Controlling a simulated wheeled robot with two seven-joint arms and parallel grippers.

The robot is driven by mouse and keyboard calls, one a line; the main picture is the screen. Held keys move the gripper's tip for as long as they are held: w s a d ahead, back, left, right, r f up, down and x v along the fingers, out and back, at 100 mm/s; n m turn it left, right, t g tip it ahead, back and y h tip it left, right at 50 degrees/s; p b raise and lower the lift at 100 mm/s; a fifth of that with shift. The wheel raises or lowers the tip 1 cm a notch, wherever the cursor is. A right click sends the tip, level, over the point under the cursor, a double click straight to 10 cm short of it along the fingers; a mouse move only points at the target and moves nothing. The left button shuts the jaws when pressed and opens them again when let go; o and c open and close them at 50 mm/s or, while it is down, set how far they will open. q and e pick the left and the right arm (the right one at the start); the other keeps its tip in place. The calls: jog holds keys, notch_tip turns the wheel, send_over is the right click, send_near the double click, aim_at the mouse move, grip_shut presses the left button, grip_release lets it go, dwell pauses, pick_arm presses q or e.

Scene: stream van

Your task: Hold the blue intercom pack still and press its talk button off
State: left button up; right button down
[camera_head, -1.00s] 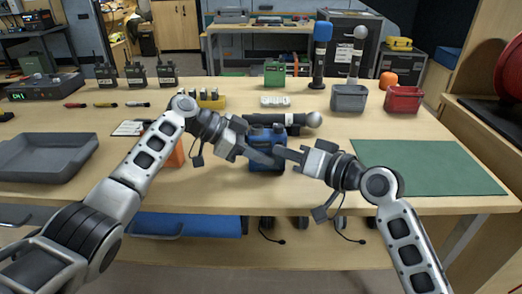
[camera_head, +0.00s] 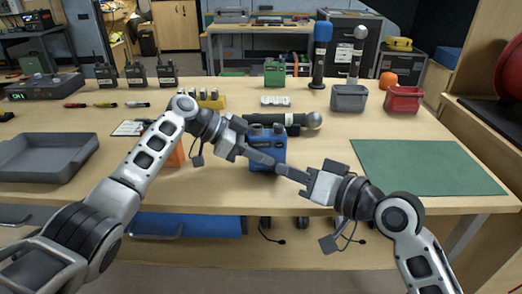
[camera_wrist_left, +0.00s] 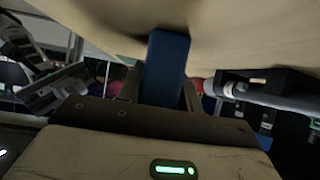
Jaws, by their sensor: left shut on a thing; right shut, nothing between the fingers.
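The blue intercom pack (camera_head: 267,142) stands upright near the front middle of the table, with dark knobs on top. It also shows as a blue block in the left wrist view (camera_wrist_left: 166,62), between the fingers. My left gripper (camera_head: 268,162) is shut on the pack, reaching across it from the left. My right gripper (camera_head: 280,170) is shut and empty, its tips low at the pack's right side. I cannot tell whether they touch the pack. The talk button cannot be made out.
A black microphone (camera_head: 290,119) with a grey head lies just behind the pack. An orange item (camera_head: 176,154) is partly hidden behind my left arm. A green mat (camera_head: 425,168) covers the right of the table. A grey tray (camera_head: 45,158) sits at the left.

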jog(key=shift+s, duration=0.4)
pick_arm(q)
jog(key=o, duration=1.1)
